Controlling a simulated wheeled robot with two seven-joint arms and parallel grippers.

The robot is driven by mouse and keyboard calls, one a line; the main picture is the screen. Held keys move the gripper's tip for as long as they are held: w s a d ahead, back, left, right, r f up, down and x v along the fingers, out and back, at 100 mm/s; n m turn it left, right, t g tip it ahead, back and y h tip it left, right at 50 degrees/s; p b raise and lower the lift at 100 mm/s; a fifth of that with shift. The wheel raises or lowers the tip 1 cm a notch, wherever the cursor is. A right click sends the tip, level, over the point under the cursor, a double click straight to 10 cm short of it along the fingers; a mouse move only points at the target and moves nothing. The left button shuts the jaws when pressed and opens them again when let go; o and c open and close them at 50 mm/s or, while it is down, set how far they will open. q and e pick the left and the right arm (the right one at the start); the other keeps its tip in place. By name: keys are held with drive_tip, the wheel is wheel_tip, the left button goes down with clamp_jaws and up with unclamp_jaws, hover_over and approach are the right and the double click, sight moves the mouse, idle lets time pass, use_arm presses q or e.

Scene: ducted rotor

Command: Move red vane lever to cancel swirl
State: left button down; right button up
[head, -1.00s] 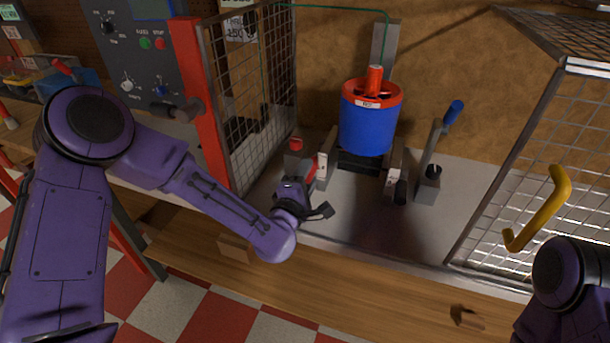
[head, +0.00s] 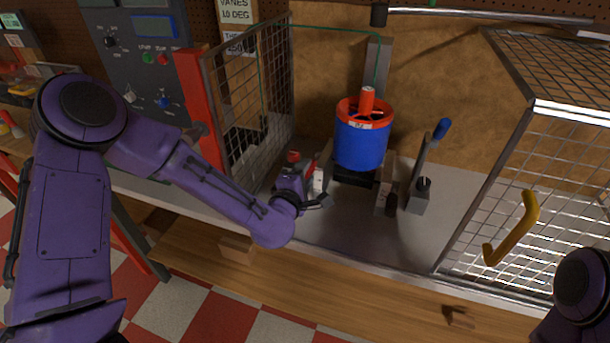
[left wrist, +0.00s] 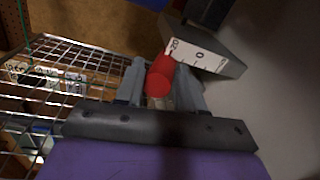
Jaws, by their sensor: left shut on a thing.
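The red vane lever's round handle (left wrist: 160,75) sits between the two fingers of my left gripper (left wrist: 158,90) in the left wrist view. The gripper is shut on it. In the head view my left gripper (head: 296,185) is left of the ducted rotor, and its wrist partly hides the lever. A white scale plate (left wrist: 200,55) with a 0 and a 20 mark lies just beyond the handle. The ducted rotor (head: 361,145) is a blue cylinder with a red top rim and a red hub. My right gripper is out of view.
A lever with a blue handle (head: 441,128) stands right of the rotor. A mesh guard panel (head: 250,100) stands at left, and a mesh door with a yellow handle (head: 512,232) at right. A control panel (head: 135,50) is behind at left.

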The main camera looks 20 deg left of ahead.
use_arm(q)
drive_tip(key=shift+w+r, duration=0.25)
drive_tip(key=shift+r, duration=0.3)
drive_tip(key=c, duration=0.9)
unclamp_jaws()
drive_tip(key=shift+o, duration=0.3)
drive_tip(key=shift+f, duration=0.1)
drive_tip(key=shift+s+f, duration=0.1)
drive_tip(key=shift+f, duration=0.1)
drive_tip(key=s+r+p, duration=0.1)
drive_tip(key=s+p, duration=0.3)
drive_tip(key=s, duration=0.6)
drive_tip(key=shift+s+d+r, duration=0.15)
drive_tip(key=shift+s+d, duration=0.1)
